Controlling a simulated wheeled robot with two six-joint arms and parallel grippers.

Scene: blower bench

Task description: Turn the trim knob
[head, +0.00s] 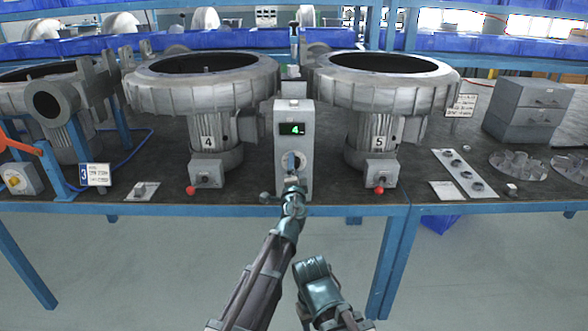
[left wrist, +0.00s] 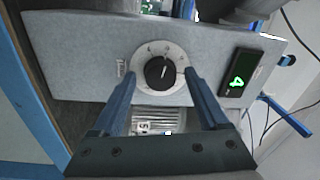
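The trim knob (left wrist: 160,71) is a round black knob on a pale numbered dial, set in the face of a grey control box (head: 293,127). A small display (head: 291,128) above it reads a green 4; the display also shows in the left wrist view (left wrist: 237,74). My left gripper (head: 292,182) is in front of the box, just below the knob in the head view. In the left wrist view its two blue fingers (left wrist: 165,85) are open and empty, with the knob between and beyond their tips. My right gripper (head: 313,272) is low, away from the bench; its fingers are unclear.
Large grey blowers marked 4 (head: 208,142) and 5 (head: 377,143) flank the box, each with a small red-knobbed switch unit at its base. A plate with round parts (head: 462,172) and metal impellers (head: 520,170) lie at right. The blue bench edge (head: 230,210) runs in front.

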